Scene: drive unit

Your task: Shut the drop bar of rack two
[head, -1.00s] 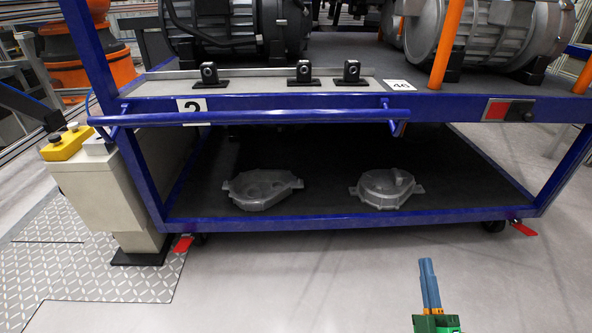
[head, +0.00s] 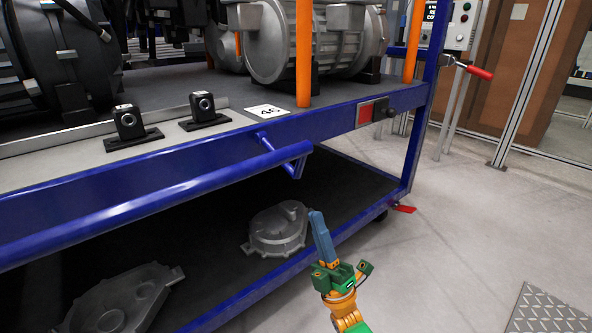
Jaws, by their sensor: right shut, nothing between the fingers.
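The blue drop bar (head: 170,195) runs across the front of the blue rack from the lower left. It stands out a little from the rack's front rail (head: 345,122) on a short bracket at its right end. The bar's left end is out of view. My right gripper (head: 316,214), with blue fingers and a green and orange body, is shut and empty. It points up, below and slightly right of the bar's right end in the picture, and looks apart from it. My left gripper is not in view.
Grey castings (head: 277,230) lie on the dark lower shelf (head: 215,250). Motors (head: 300,45), black blocks (head: 132,124) and orange posts (head: 304,60) stand on the upper deck. A red-handled control post (head: 460,60) is at the right.

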